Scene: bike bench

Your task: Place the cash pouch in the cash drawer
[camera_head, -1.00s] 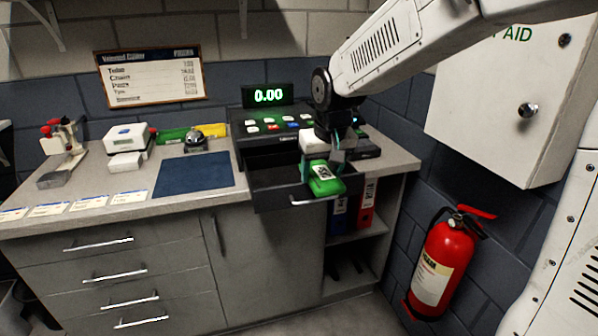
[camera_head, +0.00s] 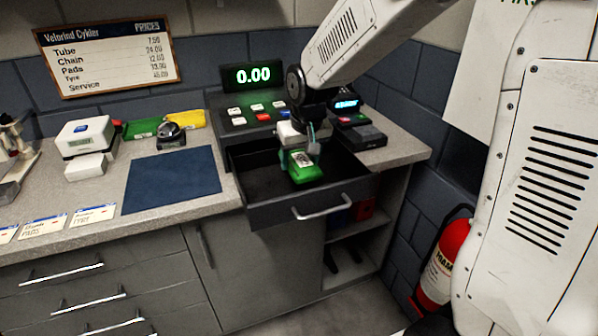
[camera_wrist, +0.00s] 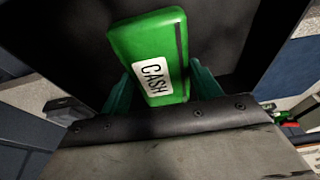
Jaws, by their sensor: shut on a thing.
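The green cash pouch (camera_head: 304,168) is held in my gripper (camera_head: 300,152) over the open cash drawer (camera_head: 318,207). In the wrist view the pouch (camera_wrist: 150,45) shows its white CASH label, with the green fingers of my gripper (camera_wrist: 160,90) on either side of it. The dark drawer floor (camera_wrist: 85,35) lies beyond the pouch in that view. The drawer is pulled out from under the register (camera_head: 255,112). The pouch appears within the drawer's outline; whether it touches the floor I cannot tell.
A card terminal (camera_head: 352,120) stands right of the register. A blue mat (camera_head: 172,180), a bell (camera_head: 171,134) and a white device (camera_head: 86,137) are on the counter to the left. A red fire extinguisher (camera_head: 445,260) stands at the lower right.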

